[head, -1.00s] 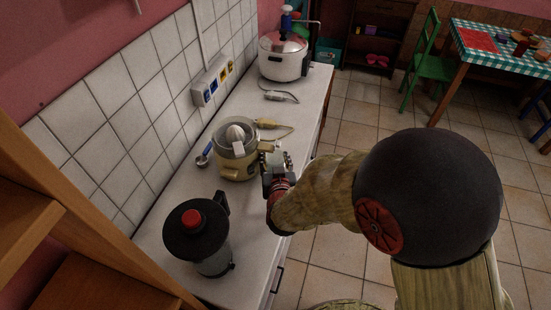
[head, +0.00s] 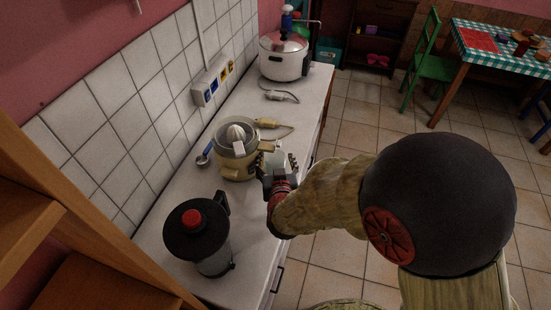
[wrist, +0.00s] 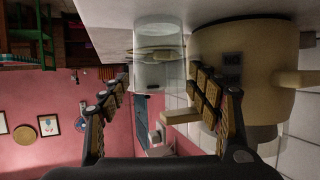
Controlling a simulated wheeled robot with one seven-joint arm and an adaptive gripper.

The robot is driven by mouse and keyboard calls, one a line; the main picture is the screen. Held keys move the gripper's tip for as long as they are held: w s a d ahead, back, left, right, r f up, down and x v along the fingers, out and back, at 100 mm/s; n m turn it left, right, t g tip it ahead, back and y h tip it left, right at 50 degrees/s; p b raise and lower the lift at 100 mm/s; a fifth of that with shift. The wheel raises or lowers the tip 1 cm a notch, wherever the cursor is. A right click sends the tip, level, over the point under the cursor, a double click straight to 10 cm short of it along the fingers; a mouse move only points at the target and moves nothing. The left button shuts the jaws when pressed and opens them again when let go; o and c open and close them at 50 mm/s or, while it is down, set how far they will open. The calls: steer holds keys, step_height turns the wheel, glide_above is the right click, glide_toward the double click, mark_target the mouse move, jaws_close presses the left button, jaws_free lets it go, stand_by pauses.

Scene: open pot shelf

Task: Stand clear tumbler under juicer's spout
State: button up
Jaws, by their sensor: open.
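The beige juicer (head: 237,168) with its clear bowl and white cone stands on the counter. Its spout (head: 267,147) points right, towards my gripper; the spout also shows in the upside-down wrist view (wrist: 181,117). The clear tumbler (wrist: 157,68) stands upright on the counter close beside the juicer's body (wrist: 243,60). The spout's end overlaps the tumbler's side of the view, but I cannot tell whether it is centred over the rim. My gripper (head: 279,164) is open, its fingers (wrist: 160,100) spread on either side of the tumbler. The tumbler is faint in the head view (head: 275,154).
A black-lidded jug (head: 198,240) stands nearer on the counter. A corded plug (head: 267,123) lies behind the juicer, and a white cooker (head: 283,62) stands at the far end. Free counter lies between.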

steer(key=a+v, duration=0.1)
steer(key=v, duration=1)
steer(key=s+d+r+g+y, duration=0.3)
steer(key=r+g, duration=0.1)
steer(key=r, duration=0.4)
steer(key=s+d+r+g+h, duration=0.3)
steer(key=s+d+r+g, duration=0.1)
steer(key=s+d, duration=0.9)
steer(key=shift+s+d+r+m+h, duration=0.3)
steer(key=shift+d+h, duration=0.1)
steer(key=shift+d, duration=0.1)
